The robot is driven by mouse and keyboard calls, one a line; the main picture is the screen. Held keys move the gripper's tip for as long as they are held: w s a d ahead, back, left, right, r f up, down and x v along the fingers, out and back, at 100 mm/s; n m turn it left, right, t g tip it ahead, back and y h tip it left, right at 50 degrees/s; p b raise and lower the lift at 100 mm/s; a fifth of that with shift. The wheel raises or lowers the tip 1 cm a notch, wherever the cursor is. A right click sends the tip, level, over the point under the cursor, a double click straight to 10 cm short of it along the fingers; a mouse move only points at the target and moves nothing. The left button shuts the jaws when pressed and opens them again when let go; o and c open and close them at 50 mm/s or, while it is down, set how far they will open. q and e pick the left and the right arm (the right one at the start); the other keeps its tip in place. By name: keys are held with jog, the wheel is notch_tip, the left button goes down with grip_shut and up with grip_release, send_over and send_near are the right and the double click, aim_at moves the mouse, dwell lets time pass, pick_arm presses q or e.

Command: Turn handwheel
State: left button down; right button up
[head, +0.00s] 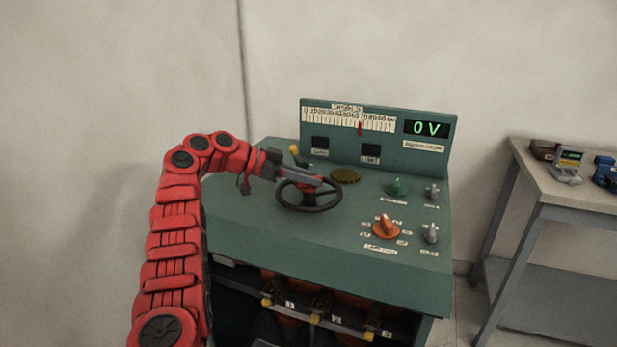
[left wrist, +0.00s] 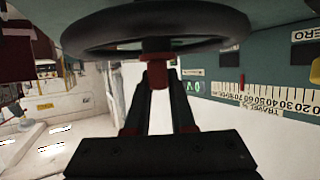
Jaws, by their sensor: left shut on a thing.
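The handwheel (head: 297,209) is a dark round wheel, lying nearly flat above the sloping top of the green console (head: 235,222). In the left wrist view the handwheel (left wrist: 92,38) fills the top, with a red post (left wrist: 158,77) below it. My left gripper (head: 314,182) reaches over the wheel from the left in the head view. In the left wrist view the left gripper (left wrist: 158,88) has its two fingers on either side of the red post, shut on it. The exact contact is partly hidden. My right gripper is not in view.
The console's upright panel has a scale with a red pointer (head: 360,129) and a display (head: 429,129) reading 0 V. An orange knob (head: 385,229), a green knob (head: 397,187) and grey switches sit right of the wheel. A side table (head: 567,191) stands at right.

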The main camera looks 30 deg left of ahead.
pick_arm(q)
jog(key=shift+d+f, duration=0.1)
jog(key=shift+f, duration=0.05)
dwell(0.3)
jog(key=c, duration=0.8)
grip_release()
jog(key=shift+w, duration=0.1)
jog(key=shift+o, duration=0.2)
